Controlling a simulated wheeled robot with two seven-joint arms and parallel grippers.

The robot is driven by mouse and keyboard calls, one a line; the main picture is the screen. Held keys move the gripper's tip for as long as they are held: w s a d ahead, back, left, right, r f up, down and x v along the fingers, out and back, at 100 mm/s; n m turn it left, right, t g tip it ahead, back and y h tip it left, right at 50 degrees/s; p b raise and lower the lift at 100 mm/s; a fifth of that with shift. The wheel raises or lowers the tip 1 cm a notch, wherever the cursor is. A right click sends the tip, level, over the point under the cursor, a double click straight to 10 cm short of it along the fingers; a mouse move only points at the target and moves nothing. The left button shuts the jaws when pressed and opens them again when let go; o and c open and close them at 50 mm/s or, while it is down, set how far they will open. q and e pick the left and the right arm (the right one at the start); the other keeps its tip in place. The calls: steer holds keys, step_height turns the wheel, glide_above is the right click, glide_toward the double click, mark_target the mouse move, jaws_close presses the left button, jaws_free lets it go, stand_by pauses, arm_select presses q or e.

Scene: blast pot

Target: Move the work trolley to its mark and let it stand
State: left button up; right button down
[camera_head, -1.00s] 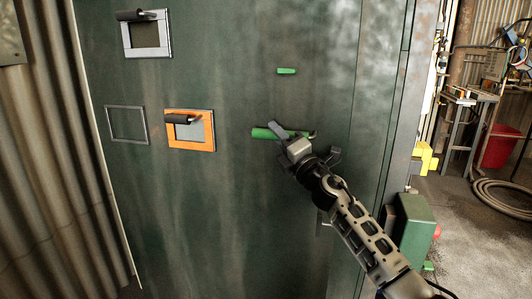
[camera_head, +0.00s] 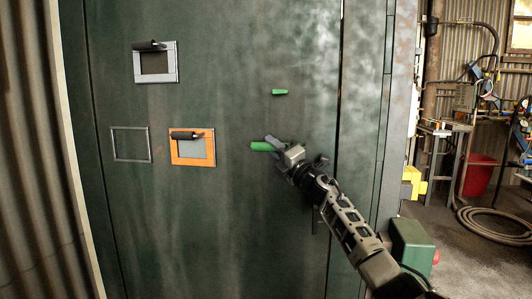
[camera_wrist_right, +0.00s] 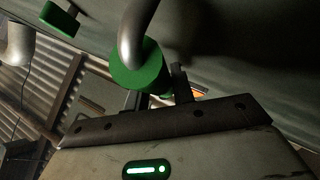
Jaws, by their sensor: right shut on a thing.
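No work trolley or floor mark can be made out in these views. A big dark green metal panel (camera_head: 220,220) fills the middle of the head view. My right gripper (camera_head: 284,151) is at the panel, shut on a green handle (camera_head: 262,146). The handle's left end sticks out past the jaws. In the right wrist view the green handle (camera_wrist_right: 140,70) and a curved grey bar (camera_wrist_right: 136,25) show close beyond the gripper body; the fingertips are mostly hidden. My left gripper is not in view.
The panel carries a grey-framed flap (camera_head: 155,62), an orange-framed one (camera_head: 192,147), an empty frame (camera_head: 131,144) and a small green tab (camera_head: 280,92). Corrugated wall (camera_head: 30,150) stands at left. A green box (camera_head: 412,245), red bin (camera_head: 478,175) and coiled hose (camera_head: 495,225) are at right.

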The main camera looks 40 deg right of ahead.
steer(key=shift+s+d+r, duration=0.1)
steer(key=shift+d+r, duration=0.2)
steer(key=c, duration=1.5)
jaws_free()
steer(key=shift+c, duration=0.2)
steer(key=o, duration=0.4)
steer(key=shift+w+f, duration=0.2)
steer(key=shift+w, duration=0.05)
steer(key=shift+c, duration=0.2)
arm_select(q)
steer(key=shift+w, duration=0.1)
arm_select(e)
steer(key=shift+a, duration=0.1)
steer(key=shift+s+f, duration=0.3)
steer(key=shift+s, duration=0.1)
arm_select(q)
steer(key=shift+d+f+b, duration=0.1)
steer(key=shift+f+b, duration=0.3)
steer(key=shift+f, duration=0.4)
arm_select(e)
steer(key=v, duration=1.5)
